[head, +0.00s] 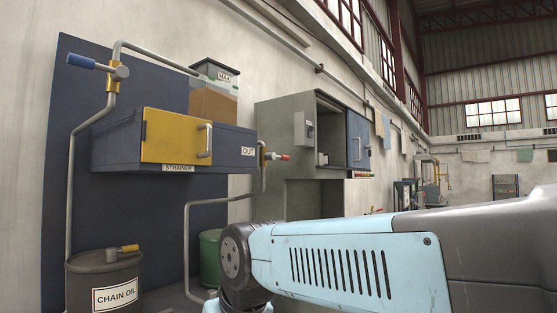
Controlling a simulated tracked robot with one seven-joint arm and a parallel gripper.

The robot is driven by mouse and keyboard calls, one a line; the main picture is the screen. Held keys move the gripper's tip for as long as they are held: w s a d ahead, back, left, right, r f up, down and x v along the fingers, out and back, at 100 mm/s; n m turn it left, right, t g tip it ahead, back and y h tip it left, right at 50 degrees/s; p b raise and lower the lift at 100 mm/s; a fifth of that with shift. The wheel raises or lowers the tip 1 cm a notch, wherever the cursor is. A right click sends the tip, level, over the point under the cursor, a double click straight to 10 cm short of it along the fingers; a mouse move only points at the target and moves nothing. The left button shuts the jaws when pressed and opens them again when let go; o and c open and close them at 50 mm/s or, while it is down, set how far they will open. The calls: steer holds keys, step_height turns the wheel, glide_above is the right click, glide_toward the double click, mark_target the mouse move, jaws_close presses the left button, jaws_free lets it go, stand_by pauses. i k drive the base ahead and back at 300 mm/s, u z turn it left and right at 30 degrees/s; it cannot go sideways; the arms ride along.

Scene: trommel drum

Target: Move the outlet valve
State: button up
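The outlet valve (275,157) is at the right end of the strainer box, beside the "OUT" label (248,151). It has a small red-tipped handle pointing right and a yellow fitting, with a grey pipe running down from it. The strainer box (106,152) is dark blue with a closed yellow door (170,136) and a grey bar handle. My light blue arm crosses the lower right, in front of and below the valve. My gripper is out of the picture, so whether it holds anything is hidden.
A blue-handled valve (95,66) sits on the pipe at upper left. A chain oil drum (90,274) stands at lower left, a green drum (209,258) behind the pipe. A "MAX" tank (214,98) is above the box. A grey cabinet (270,130) stands open to the right.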

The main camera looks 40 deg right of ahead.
mark_target(267, 155)
steer(key=u, duration=0.45)
steer(key=i, duration=0.15)
steer(key=z, duration=2.5)
steer(key=k, duration=0.5)
steer(key=u, duration=0.9)
steer(key=i, duration=0.7)
